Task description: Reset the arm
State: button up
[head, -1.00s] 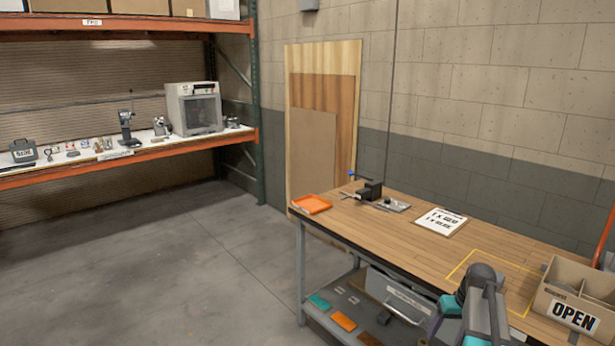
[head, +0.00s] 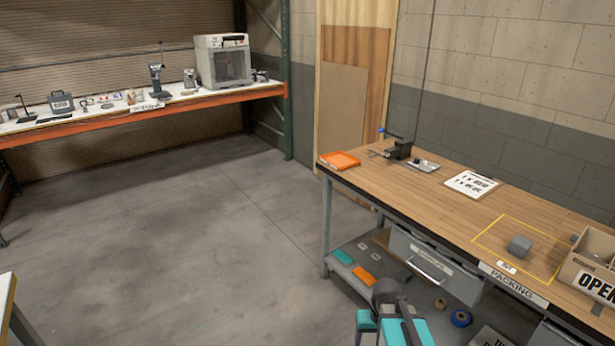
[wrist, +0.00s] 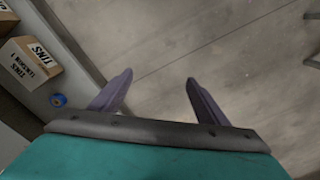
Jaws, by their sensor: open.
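My gripper (wrist: 150,92) shows in the wrist view with its two purple fingers spread apart and nothing between them. It points down over bare grey floor.
A blue tape roll (head: 461,318) is below. A shelf (head: 150,110) stands at the back left. The floor between is clear.

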jog(key=s+a+f+g, duration=0.1)
jog(key=s+f+g, duration=0.1)
jog(key=s+f, duration=0.4)
jog(key=s+a+f+g, duration=0.1)
jog(key=s+f+g, duration=0.1)
jog(key=s+f, duration=0.5)
jog(key=s+a+f+g, duration=0.1)
jog(key=s+f, duration=0.5)
jog(key=s, duration=0.9)
jog(key=shift+s+f+g, duration=0.25)
jog(key=shift+f+g, duration=0.05)
jog(key=shift+g, duration=0.3)
